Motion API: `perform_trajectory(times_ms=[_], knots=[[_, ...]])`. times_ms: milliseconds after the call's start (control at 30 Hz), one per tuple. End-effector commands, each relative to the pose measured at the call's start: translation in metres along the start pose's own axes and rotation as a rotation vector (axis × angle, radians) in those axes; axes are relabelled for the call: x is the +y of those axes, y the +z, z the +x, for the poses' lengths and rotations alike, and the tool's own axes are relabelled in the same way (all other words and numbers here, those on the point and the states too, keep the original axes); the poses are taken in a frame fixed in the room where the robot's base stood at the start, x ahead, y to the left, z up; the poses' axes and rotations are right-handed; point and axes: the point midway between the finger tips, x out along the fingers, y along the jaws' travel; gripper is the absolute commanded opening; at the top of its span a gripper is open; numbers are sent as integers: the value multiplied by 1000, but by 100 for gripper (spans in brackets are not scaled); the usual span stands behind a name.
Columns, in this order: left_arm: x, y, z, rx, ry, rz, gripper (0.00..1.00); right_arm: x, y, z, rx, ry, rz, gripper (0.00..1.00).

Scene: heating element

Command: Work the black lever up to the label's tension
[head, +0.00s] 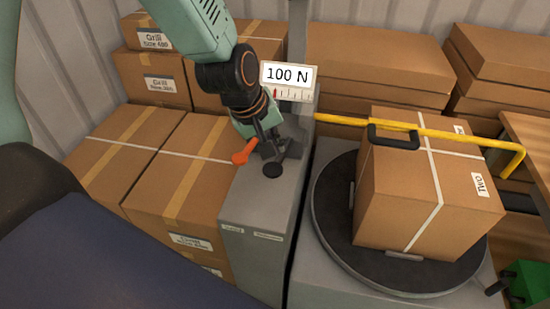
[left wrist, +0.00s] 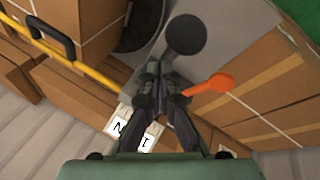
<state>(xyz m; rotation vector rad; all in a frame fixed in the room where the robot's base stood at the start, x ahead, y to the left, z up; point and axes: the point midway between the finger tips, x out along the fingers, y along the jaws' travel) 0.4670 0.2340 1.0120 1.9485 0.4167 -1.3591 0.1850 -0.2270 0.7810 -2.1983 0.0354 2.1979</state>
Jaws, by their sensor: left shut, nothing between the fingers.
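The black lever (head: 272,170) ends in a round knob on top of the grey machine column; the knob also shows in the left wrist view (left wrist: 186,36). My left gripper (head: 274,152) is shut and empty, right behind the knob; its fingertips show in the left wrist view (left wrist: 166,75). I cannot tell whether they touch the lever. The label (head: 289,75) reads 100 N. Below it is a scale (head: 292,95) with a red mark near its left end. An orange lever (head: 245,152) sits just left of the fingers. My right gripper is not in view.
A strapped carton (head: 430,195) stands on the dark round turntable (head: 330,210) to the right. Stacked cartons (head: 180,180) flank the column's left. A green object (head: 530,280) is at lower right.

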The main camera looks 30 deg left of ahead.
Motion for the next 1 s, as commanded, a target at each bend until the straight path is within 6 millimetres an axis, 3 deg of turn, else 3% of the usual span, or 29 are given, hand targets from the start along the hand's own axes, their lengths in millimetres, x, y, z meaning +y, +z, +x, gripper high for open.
perform_trajectory(times_ms=[233,767,1000], knots=[[2,-2,-3,0,0,0,0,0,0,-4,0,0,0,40],[25,-24,-35,1,0,-1,0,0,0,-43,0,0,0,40],[25,-25,-35,0,0,0,0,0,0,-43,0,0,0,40]])
